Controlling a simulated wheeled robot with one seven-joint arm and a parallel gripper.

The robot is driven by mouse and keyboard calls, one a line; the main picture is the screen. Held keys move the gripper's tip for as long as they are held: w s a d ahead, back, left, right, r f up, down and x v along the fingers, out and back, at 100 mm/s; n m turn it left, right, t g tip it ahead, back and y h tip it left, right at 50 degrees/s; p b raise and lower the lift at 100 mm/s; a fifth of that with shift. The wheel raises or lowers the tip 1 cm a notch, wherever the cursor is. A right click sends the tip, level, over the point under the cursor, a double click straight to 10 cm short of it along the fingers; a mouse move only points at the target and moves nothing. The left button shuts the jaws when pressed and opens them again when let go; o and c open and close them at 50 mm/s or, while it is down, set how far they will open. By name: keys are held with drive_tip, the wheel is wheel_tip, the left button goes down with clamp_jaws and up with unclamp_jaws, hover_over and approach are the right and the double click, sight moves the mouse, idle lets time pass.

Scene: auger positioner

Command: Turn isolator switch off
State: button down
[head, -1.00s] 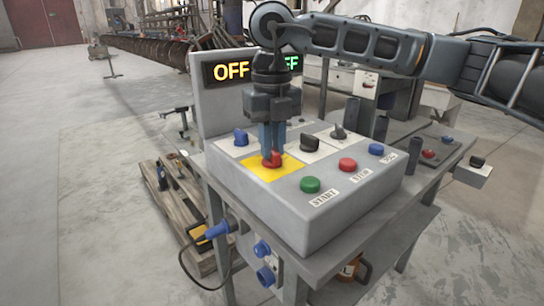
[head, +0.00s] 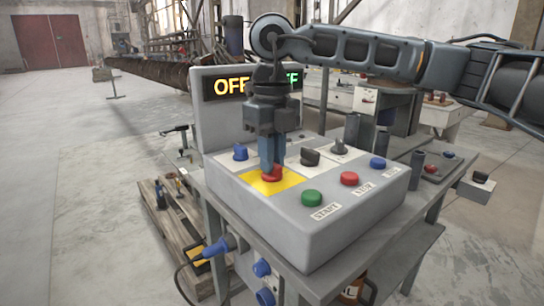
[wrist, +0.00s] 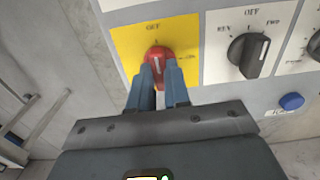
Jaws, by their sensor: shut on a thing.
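The isolator switch (head: 272,174) is a red rotary knob on a yellow plate (head: 290,183) on the grey control box. My gripper (head: 272,168) points straight down over it, its blue fingers shut on the red knob. In the wrist view the red knob (wrist: 158,60) sits between the fingertips (wrist: 158,80), and its pale pointer line runs nearly up toward the plate's top lettering. The fingers hide the knob's lower part. The display panel (head: 230,86) behind shows a yellow "OFF" and a green word partly hidden by my arm.
The box also carries a blue knob (head: 240,152), black selector knobs (head: 310,157), and green (head: 311,198), red (head: 350,179) and blue (head: 378,163) buttons. Blue sockets (head: 262,268) stick out from the table's front. A wooden pallet (head: 172,225) lies on the floor at left.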

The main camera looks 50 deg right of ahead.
drive_tip(key=c, duration=1.1)
unclamp_jaws()
drive_tip(key=shift+r+p, duration=0.5)
drive_tip(key=shift+r, duration=3.45)
